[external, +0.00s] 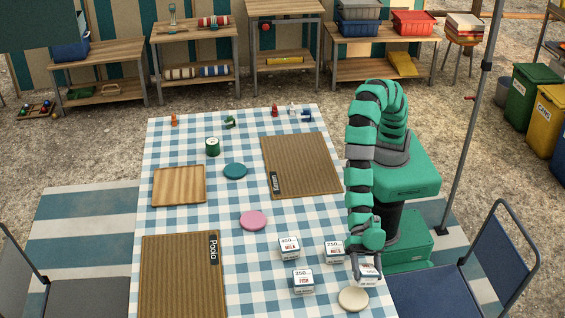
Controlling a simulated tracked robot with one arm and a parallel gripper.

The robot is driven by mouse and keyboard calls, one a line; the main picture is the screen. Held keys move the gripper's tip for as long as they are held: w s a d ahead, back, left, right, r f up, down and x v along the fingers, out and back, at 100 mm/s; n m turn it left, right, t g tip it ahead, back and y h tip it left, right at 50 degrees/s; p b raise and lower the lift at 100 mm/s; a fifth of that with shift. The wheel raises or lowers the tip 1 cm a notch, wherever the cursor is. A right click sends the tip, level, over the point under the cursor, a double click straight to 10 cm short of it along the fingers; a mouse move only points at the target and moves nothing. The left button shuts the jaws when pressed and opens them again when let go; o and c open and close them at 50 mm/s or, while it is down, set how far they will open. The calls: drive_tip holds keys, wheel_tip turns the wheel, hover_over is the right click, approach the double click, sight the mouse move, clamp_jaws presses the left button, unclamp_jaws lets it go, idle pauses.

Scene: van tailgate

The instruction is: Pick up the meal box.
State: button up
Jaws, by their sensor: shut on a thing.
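My gripper (369,267) is at the lower right of the checked tablecloth, pointing down. It is shut on a small white box (369,281), which is partly hidden by the fingers. I cannot read this box's label or tell whether it is clear of the cloth. Three similar white boxes with dark printed labels stand to its left: one box (334,251) close by, one box (289,247) farther left, and one box (303,281) nearer the camera.
A cream disc (353,299) lies just in front of the held box. A pink disc (253,220), a teal disc (235,171), a green can (212,147), a wooden board (179,186) and two brown mats (301,165) lie on the table. A blue chair (500,255) stands at right.

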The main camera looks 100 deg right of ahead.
drive_tip(key=s+d+r+b, duration=0.2)
drive_tip(key=s+d+b, duration=0.3)
drive_tip(key=d, duration=0.9)
drive_tip(key=shift+s, duration=1)
drive_tip(key=m+t+h+p, duration=0.35)
drive_tip(key=m+p, duration=0.35)
drive_tip(key=p, duration=0.4)
hover_over(354, 298)
drive_tip(key=shift+d+f+g, duration=0.1)
drive_tip(key=shift+f+g, duration=0.15)
drive_tip(key=shift+f, duration=0.3)
drive_tip(key=shift+f+b, duration=0.6)
drive_tip(key=shift+f, duration=1.15)
